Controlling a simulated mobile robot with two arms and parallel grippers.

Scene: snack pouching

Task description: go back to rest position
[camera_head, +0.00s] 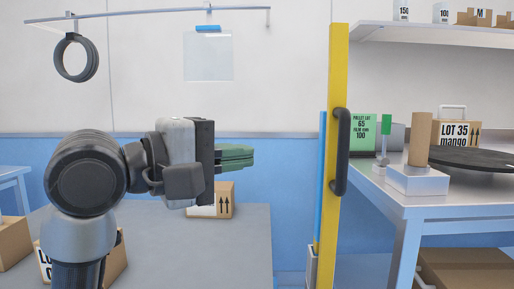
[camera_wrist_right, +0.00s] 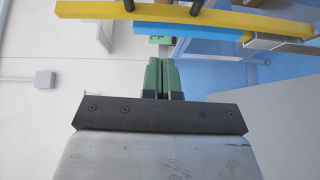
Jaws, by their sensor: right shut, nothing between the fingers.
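My right gripper (camera_head: 250,156) is in the middle left of the head view, raised in front of the wall and pointing right. Its green fingers are together and hold nothing. In the right wrist view the same gripper (camera_wrist_right: 161,64) shows its two green fingers side by side, pressed close. My left gripper is not in view.
A grey table (camera_head: 240,245) lies below, with a cardboard box (camera_head: 223,203) behind my gripper. A yellow post (camera_head: 336,75) with a black handle (camera_head: 342,150) stands to the right. Beyond it, a workbench (camera_head: 420,206) holds a green sign (camera_head: 362,128) and a LOT 35 mango box (camera_head: 453,135).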

